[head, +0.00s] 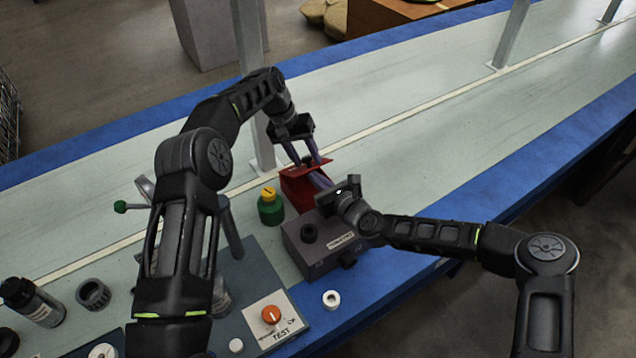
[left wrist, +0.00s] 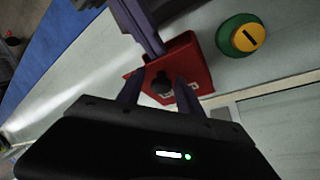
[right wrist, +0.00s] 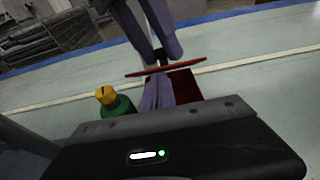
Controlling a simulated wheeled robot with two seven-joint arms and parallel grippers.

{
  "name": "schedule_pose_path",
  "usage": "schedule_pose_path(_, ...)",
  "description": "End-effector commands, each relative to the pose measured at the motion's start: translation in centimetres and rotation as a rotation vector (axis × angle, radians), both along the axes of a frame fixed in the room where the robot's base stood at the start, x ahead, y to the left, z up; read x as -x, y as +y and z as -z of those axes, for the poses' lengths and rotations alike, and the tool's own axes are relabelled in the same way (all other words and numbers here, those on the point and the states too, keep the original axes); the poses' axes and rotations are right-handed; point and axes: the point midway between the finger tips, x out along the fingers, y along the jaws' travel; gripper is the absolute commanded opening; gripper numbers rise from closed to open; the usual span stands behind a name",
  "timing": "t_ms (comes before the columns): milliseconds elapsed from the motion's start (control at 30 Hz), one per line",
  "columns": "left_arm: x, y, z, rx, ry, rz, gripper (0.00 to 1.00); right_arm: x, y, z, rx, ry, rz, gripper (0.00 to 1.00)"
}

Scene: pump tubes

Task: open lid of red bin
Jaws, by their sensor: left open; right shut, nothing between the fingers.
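The red bin (head: 299,191) stands on the conveyor beside the grey box. Its red lid (right wrist: 178,67) shows edge-on above the bin's body (right wrist: 186,84) in the right wrist view, with a gap between them at the right. A black knob (left wrist: 162,83) sits on the lid. My left gripper (head: 312,162) is open over the lid, its fingers on either side of the knob. My right gripper (head: 317,180) is shut and empty, its fingertips against or very near the bin just below the lid. Contact there cannot be told.
A green bottle with a yellow cap (head: 269,207) stands left of the bin. The grey box (head: 330,245) is close in front, below my right gripper. A test panel with an orange knob (head: 271,314) lies nearer. The conveyor behind is clear.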

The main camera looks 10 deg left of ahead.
Motion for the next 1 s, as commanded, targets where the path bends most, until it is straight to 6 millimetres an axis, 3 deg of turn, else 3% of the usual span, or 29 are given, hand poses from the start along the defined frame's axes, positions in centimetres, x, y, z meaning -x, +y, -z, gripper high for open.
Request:
schedule_pose_path(500,0.3,2.6,-6.4,-0.004,-0.003,-0.002,0.5,0.0,0.0,0.0,0.001,0.001,0.0,0.0)
schedule_pose_path(1000,0.4,2.6,-6.2,-0.005,-0.002,-0.003,0.5,0.0,0.0,0.1,0.004,0.004,0.0,0.0)
